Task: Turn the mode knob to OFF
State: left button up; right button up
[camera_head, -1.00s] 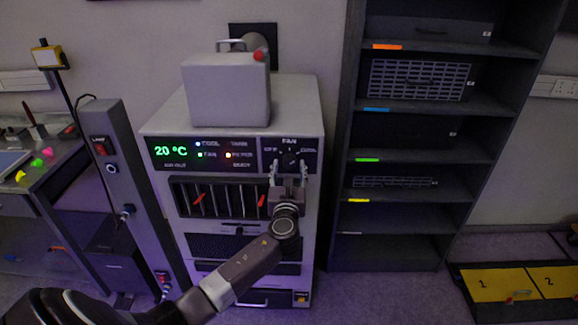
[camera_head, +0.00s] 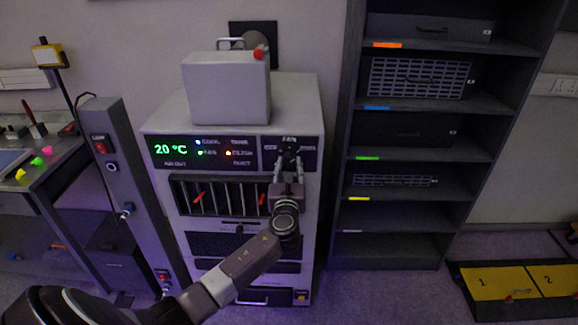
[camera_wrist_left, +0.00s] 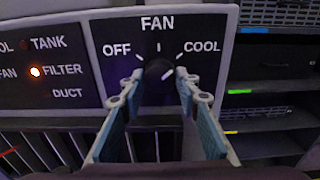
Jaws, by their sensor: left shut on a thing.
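The mode knob (camera_wrist_left: 157,72) is a dark round knob under the word FAN on the black fan panel (camera_wrist_left: 115,28) in the left wrist view. Marks for OFF, a middle position and COOL fan out above it. A pale line on the knob seems to slant up right, toward COOL. My left gripper (camera_wrist_left: 156,80) has its two fingers on either side of the knob and is shut on it. In the head view, the left gripper (camera_head: 288,156) reaches up to the panel and covers most of the knob. My right gripper is not in view.
The cabinet's display (camera_head: 200,152) reads 20 °C, left of the fan panel. Slots with red handles (camera_head: 262,203) lie below. A grey box (camera_head: 228,90) stands on top. A dark shelf rack (camera_head: 425,205) stands close on the right.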

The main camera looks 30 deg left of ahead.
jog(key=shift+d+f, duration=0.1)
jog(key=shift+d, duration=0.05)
pick_arm(q)
jog(key=n+b, duration=0.1)
jog(key=n, duration=0.2)
jog(key=shift+f, duration=0.15)
jog(key=n+b, duration=0.3)
jog(key=n, duration=0.3)
jog(key=shift+d+b, duration=0.1)
jog(key=shift+b, duration=0.25)
jog(key=n+b, duration=0.1)
jog(key=n, duration=0.3)
jog(key=shift+b, duration=0.35)
jog(key=n+b, duration=0.1)
jog(key=n, duration=0.2)
jog(key=shift+b, duration=0.3)
jog(key=shift+r+n+b, duration=0.2)
jog(key=shift+n+b, duration=0.45)
jog(key=shift+n, duration=1.15)
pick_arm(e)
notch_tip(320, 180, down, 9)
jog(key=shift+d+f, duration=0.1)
pick_arm(q)
jog(key=shift+n, duration=0.3)
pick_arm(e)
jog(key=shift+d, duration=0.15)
pick_arm(q)
jog(key=o, duration=1.2)
jog(key=shift+c, duration=0.2)
